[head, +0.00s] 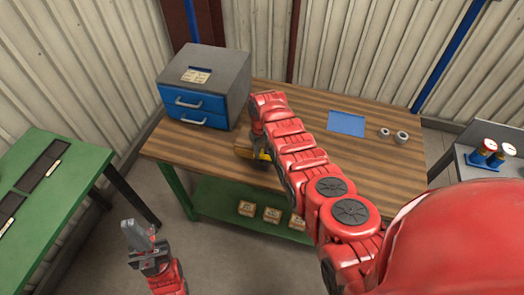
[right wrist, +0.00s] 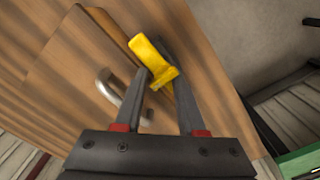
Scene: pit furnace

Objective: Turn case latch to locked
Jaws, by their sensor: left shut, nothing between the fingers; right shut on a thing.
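The yellow latch (right wrist: 152,58) is between the fingers of my right gripper (right wrist: 160,72) in the right wrist view, and the gripper is shut on it. The latch looks like a bent lever, partly covered by the fingers. Beside it is a brown wood-toned panel, seemingly the case (right wrist: 68,60), with a metal handle (right wrist: 112,90). In the head view a bit of the yellow latch (head: 262,156) shows under my right arm near the table's front edge; the arm hides most of the case. My left gripper (head: 134,236) is shut and empty, low and left, away from the table.
The wooden table (head: 210,150) also holds a grey cabinet with blue drawers (head: 205,85), a blue sheet (head: 346,123) and two small metal rings (head: 393,135). Small boxes (head: 270,215) sit on the green lower shelf. A green table (head: 45,200) stands at left.

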